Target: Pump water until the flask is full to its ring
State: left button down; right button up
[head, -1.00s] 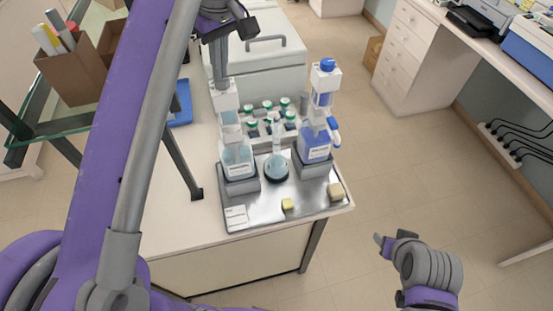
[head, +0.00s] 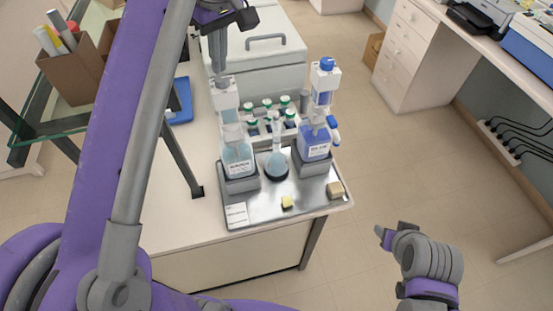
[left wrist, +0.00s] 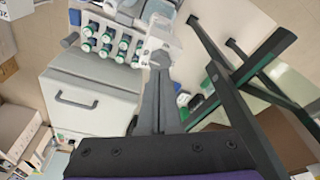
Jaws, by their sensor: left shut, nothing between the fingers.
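The water bottle (head: 238,158) is clear with a white label and stands in a grey holder at the left of the metal tray (head: 262,205). Its white pump head (head: 226,98) stands above it. The flask (head: 277,163), round with a thin neck, sits upright on a dark base between the two pump bottles. It looks pale blue; its ring and liquid level are too small to read. My left gripper (head: 219,73) is shut and empty, fingertips at the top of the pump head, which also shows in the left wrist view (left wrist: 158,42). My right gripper (head: 381,236) is low at the right, away from the tray.
A blue-filled pump bottle (head: 315,145) stands right of the flask. A rack of green-capped bottles (head: 268,112) is behind. A yellow block (head: 287,202), a tan block (head: 335,190) and a white card (head: 237,214) lie on the tray. A glass shelf is at left.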

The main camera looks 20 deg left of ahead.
aim_at(223, 79)
pick_arm(q)
jog(key=shift+f, duration=0.15)
pick_arm(e)
jog(key=shift+s+f, duration=0.1)
pick_arm(q)
jog(key=shift+f+b, duration=1.15)
jog(key=shift+f, duration=1.5)
jog(key=shift+s+r, duration=0.1)
pick_arm(e)
jog(key=s+f, duration=0.2)
jog(key=f, duration=0.1)
jog(key=shift+f+g, duration=0.1)
jog(key=shift+g, duration=0.2)
jog(key=shift+w+r, duration=0.1)
jog(key=shift+r, duration=0.1)
pick_arm(q)
jog(key=shift+r+p, duration=0.95)
jog(key=shift+r, duration=0.45)
jog(key=shift+w+r, duration=0.2)
jog(key=shift+r, duration=0.3)
jog(key=shift+s+r, duration=0.15)
jog(key=shift+r, duration=0.65)
pick_arm(e)
jog(key=w+r, duration=0.2)
jog(key=r, duration=0.1)
